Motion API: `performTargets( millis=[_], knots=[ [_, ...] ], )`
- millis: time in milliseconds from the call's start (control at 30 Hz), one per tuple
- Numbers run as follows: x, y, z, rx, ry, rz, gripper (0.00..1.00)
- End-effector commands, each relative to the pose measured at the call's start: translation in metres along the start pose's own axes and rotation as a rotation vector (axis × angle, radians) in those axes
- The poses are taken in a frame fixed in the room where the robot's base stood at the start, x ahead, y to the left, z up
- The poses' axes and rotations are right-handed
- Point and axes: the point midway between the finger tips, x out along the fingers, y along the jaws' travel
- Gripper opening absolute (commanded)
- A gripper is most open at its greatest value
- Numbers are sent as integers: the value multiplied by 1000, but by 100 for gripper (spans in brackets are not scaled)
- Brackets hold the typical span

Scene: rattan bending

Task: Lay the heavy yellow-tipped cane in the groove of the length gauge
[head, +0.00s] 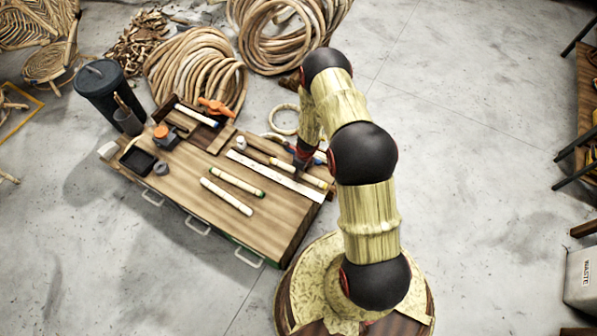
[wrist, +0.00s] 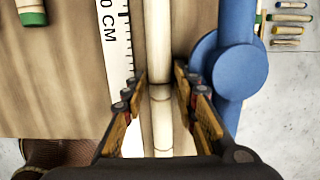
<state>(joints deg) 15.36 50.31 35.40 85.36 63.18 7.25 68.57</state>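The length gauge (head: 275,176) is a long white scale on the workbench; its "0 CM" end (wrist: 112,40) shows left of my gripper in the wrist view. A thick pale cane (wrist: 157,40) runs alongside the scale and between my fingers (wrist: 161,75). The fingers sit close on both sides of it. In the head view, my gripper (head: 303,164) is low over the bench's right end, with a yellow-tipped cane (head: 313,181) right beside it. My arm partly covers this spot. I cannot tell whether the cane rests in the groove.
A blue round part with a rod (wrist: 228,68) stands close right of my fingers. A green-tipped cane (head: 237,182) and a pale cane (head: 226,197) lie left of the gauge. A wooden tray (head: 190,118) holds a blue-tipped cane. The bench's front (head: 265,235) is clear.

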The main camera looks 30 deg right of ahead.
Motion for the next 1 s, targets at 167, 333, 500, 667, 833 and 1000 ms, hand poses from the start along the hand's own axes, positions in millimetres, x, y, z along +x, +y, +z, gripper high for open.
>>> performTargets(
  millis=[167,333,500,667,833,1000],
  knots=[
    [0,0,0,0,0,0,41],
    [0,0,0,0,0,0,41],
    [-3,0,0,0,0,0,41],
    [-23,-2,2,0,-2,-2,41],
    [-59,-1,2,0,-2,-2,41],
    [-93,-1,1,1,-1,-1,41]
  ],
)
